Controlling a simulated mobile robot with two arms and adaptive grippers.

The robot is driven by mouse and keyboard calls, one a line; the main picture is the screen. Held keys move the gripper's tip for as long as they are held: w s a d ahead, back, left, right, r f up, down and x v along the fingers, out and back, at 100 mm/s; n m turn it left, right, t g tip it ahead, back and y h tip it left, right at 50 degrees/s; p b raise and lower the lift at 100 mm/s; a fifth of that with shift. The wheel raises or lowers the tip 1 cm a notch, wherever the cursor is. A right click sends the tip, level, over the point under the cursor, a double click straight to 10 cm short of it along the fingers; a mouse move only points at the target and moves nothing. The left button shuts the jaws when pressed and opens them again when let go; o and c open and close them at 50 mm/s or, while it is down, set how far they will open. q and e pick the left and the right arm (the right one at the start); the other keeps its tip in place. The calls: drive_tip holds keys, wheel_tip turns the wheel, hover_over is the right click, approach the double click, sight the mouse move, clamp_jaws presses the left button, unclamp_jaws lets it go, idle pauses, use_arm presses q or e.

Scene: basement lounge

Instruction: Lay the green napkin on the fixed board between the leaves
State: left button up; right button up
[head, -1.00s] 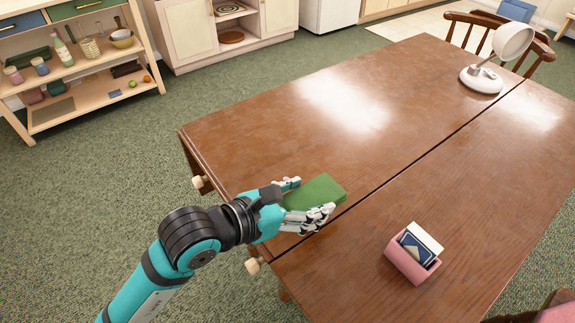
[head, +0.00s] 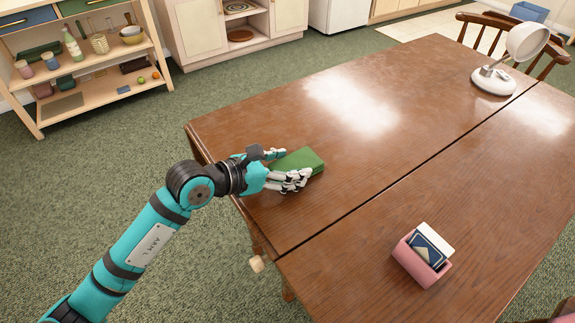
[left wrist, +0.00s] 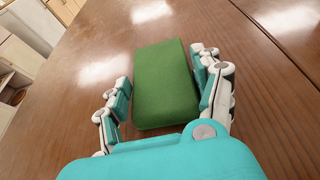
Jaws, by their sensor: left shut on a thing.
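The green napkin (head: 302,158) is a thick folded block. My left gripper (head: 291,167) is shut on it, with fingers along both long sides. In the left wrist view the napkin (left wrist: 166,85) lies between the fingers (left wrist: 163,92). It is at or just above the brown wooden table (head: 350,180), near the left end; I cannot tell if it touches the wood. A dark straight seam crosses the tabletop, and the napkin is on the far side of it, clear of the line. My right gripper is not in view.
A pink holder (head: 420,262) with dark and white cards stands on the near side of the seam. A white lamp (head: 493,80) stands at the far right. The middle of the tabletop is clear. A shelf unit (head: 95,75) stands beyond the green carpet.

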use_arm(q)
drive_tip(key=o, duration=0.7)
drive_tip(key=shift+f, duration=0.1)
drive_tip(key=o, duration=0.5)
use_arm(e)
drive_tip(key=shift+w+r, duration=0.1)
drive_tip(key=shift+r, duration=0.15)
